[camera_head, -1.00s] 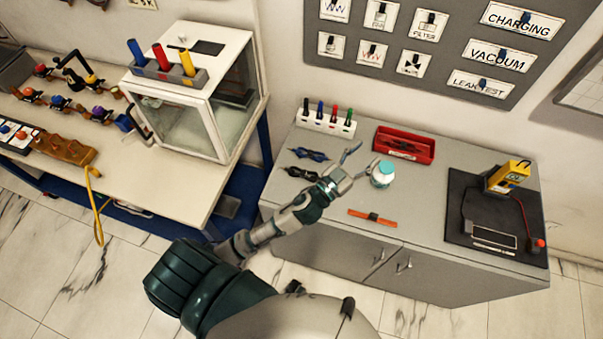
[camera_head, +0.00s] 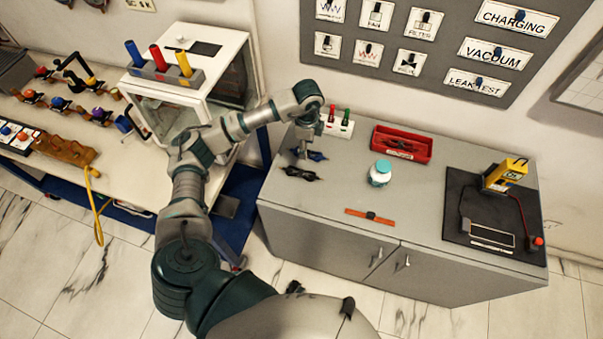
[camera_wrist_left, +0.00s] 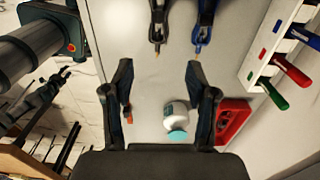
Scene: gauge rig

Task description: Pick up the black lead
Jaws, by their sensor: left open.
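The black lead (camera_head: 300,173) lies on the grey cabinet top near its left edge, in front of the blue lead (camera_head: 317,156). In the left wrist view the black lead (camera_wrist_left: 158,22) is at the top, beside the blue lead (camera_wrist_left: 205,22), both cut off by the frame. My left gripper (camera_head: 303,150) points down over the cabinet near the leads. In the wrist view its two fingers (camera_wrist_left: 160,78) are apart with only bare cabinet top between them. The gripper is empty, and its exact height above the leads is unclear. My right gripper is out of view.
A pen-filled white rack (camera_head: 341,129), partly hidden by my arm, and a red tray (camera_head: 404,154) stand behind. A white jar with teal lid (camera_head: 380,173) and an orange strap (camera_head: 369,217) lie to the right. A yellow meter (camera_head: 505,175) stands on a dark mat.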

